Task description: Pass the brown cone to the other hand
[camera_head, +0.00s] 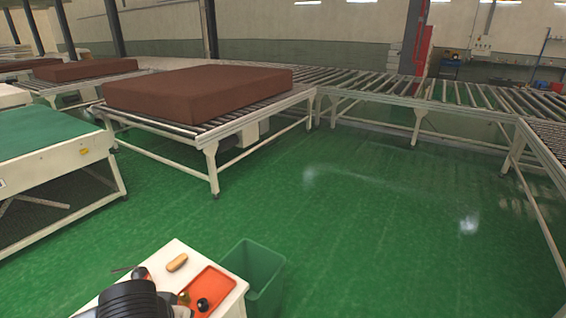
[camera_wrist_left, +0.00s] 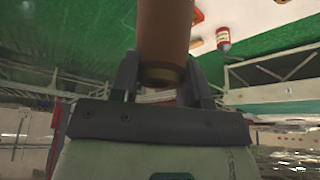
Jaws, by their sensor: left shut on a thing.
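In the left wrist view my left gripper (camera_wrist_left: 162,78) is shut on the brown cone (camera_wrist_left: 164,30). The cone lies between the two dark fingers and runs up out of the top of the picture. Its darker end sits close to the palm. In the head view a black part of my arm (camera_head: 132,300) covers the front left of the white table, and I cannot make out the cone or the fingertips there. My right gripper is in neither view.
The white table (camera_head: 168,251) bears a tan piece (camera_head: 177,262) and an orange tray (camera_head: 222,283) with small dark items. A green bin (camera_head: 262,262) stands to its right. A brown mattress (camera_head: 190,92) lies on a roller conveyor (camera_head: 215,130) beyond. Green floor between is clear.

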